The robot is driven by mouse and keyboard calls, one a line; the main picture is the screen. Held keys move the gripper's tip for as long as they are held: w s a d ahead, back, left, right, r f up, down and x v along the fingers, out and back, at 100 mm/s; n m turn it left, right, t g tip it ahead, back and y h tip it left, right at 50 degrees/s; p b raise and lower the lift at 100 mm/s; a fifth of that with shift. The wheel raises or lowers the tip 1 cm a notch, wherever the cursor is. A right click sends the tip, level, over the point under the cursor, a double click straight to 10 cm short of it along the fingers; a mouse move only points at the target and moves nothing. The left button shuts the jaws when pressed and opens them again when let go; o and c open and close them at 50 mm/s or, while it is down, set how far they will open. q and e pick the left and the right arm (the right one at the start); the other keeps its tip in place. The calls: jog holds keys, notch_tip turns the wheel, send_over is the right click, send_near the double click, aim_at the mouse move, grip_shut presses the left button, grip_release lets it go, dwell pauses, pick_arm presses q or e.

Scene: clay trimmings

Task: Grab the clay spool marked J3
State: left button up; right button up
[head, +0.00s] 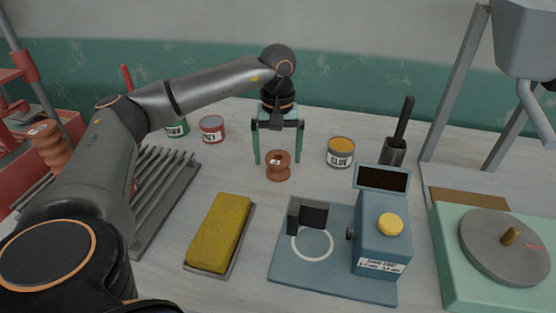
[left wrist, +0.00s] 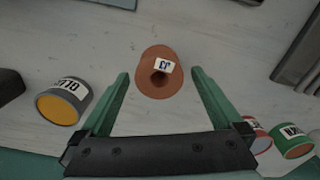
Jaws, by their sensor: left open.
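The clay spool (head: 278,166) is small, brown and waisted, and stands on the table near the middle of the head view. In the left wrist view the spool (left wrist: 159,82) shows a white label that reads J3, turned in the picture, beside its centre hole. My left gripper (head: 278,160) points down with its green fingers open, just behind and above the spool. In the left wrist view the fingers (left wrist: 160,80) lie to either side of the spool, apart from it, with nothing between them held. My right gripper is not in view.
A yellow sponge (head: 220,232) and a blue device (head: 382,232) are nearer. More clay spools (head: 48,145) are stacked at far left, beside a ribbed rack (head: 165,190).

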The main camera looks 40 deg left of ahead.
pick_arm(q)
notch_tip(320, 180, down, 2)
jog(key=c, duration=1.5)
jog(key=shift+w+r, duration=0.1)
jog(key=shift+c, duration=0.4)
jog(key=shift+r, duration=0.1)
